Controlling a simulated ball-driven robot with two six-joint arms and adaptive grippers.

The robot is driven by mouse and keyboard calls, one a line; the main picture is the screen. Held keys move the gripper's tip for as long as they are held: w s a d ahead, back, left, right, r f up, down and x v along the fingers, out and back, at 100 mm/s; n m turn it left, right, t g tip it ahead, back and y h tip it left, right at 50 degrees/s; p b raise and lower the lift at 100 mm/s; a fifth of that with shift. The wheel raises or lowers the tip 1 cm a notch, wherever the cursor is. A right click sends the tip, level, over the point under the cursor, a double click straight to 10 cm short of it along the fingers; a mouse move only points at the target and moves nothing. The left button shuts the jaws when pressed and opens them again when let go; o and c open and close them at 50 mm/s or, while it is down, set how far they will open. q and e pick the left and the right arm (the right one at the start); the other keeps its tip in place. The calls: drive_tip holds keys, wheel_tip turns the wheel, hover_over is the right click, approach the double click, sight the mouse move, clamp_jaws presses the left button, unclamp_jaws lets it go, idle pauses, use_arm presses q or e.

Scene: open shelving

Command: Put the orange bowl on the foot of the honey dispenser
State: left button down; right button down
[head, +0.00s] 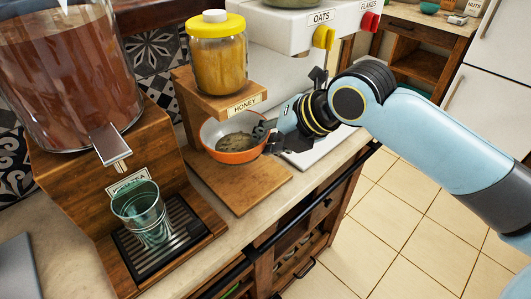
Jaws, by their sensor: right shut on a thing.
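The orange bowl (235,157) has a white inside with something dark and grainy in it. It is over the wooden foot (262,181) of the honey dispenser, below the jar; I cannot tell whether it touches the foot. The honey dispenser (217,60) has a yellow-rimmed jar with a white knob, and a HONEY label on its wooden shelf. My right gripper (266,132) is at the bowl's right side and shut on its rim. The fingertips are partly hidden. My left gripper is not in view.
Left of the honey dispenser stands a larger wooden dispenser (75,180) with a brown-filled container and a teal glass (142,212) on its drip tray. A white dispenser labelled OATS (320,17) stands behind my right arm. The counter's front edge runs close by.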

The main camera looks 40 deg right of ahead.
drive_tip(key=shift+s+f, duration=0.1)
drive_tip(key=shift+f, duration=0.55)
wheel_tip(320, 180, down, 3)
drive_tip(key=shift+r, duration=0.15)
drive_tip(key=shift+w+f, duration=0.2)
drive_tip(key=shift+f, duration=0.2)
drive_tip(key=shift+f, duration=0.1)
drive_tip(key=c, duration=1.6)
unclamp_jaws()
drive_tip(key=shift+o, duration=0.2)
